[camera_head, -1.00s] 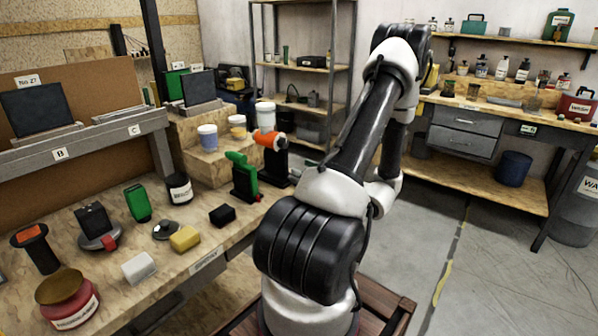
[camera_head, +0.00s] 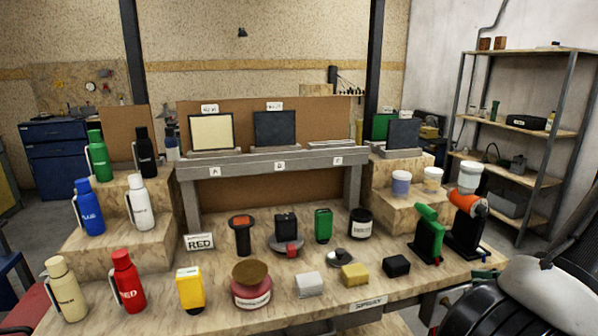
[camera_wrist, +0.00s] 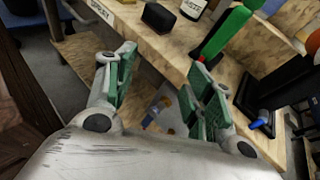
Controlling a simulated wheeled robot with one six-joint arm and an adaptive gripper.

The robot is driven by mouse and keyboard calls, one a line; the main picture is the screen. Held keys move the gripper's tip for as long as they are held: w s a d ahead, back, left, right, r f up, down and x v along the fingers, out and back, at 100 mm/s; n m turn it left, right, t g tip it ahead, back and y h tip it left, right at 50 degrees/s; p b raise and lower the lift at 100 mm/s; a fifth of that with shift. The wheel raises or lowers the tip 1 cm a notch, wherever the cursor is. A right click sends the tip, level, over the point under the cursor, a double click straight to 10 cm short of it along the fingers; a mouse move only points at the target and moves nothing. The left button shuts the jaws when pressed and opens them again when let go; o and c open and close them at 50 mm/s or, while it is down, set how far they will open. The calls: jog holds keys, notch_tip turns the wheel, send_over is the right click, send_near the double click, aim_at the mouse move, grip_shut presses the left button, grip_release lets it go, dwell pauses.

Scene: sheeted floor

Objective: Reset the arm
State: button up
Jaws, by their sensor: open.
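My gripper (camera_wrist: 163,62) is open in the wrist view, with its two green-padded fingers spread apart. No object is held between them. It hangs by the front edge of the wooden workbench (camera_wrist: 160,45), and a black block (camera_wrist: 158,17) lies on the bench beyond the fingers. A green spray tool (camera_wrist: 226,30) on a black stand is to the right. In the head view, part of my arm shows at the lower right, while the gripper itself is out of that view.
The bench (camera_head: 330,318) carries a red bottle (camera_head: 127,280), a yellow container (camera_head: 190,289), a dark red jar (camera_head: 251,297), a yellow sponge (camera_head: 354,275) and an orange-topped tool (camera_head: 467,206). A metal shelf (camera_head: 520,130) stands at the right. Open floor shows beside it.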

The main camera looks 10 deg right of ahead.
jog(key=s+a+r+n+g+h, duration=0.45)
jog(key=s+r+n+g, duration=0.35)
jog(key=n+g, duration=0.6)
jog(key=w+a+r+n+t+h, duration=0.2)
jog(key=a+r+n+t, duration=0.1)
jog(key=a+r+n, duration=0.2)
jog(key=w+a+r+n+t+h, duration=0.2)
jog(key=w+a+r+n+t, duration=0.1)
jog(key=r+n, duration=0.5)
notch_tip(320, 180, up, 2)
jog(key=shift+w+a+t, duration=0.35)
jog(key=shift+a+t, duration=0.15)
jog(key=shift+a, duration=0.35)
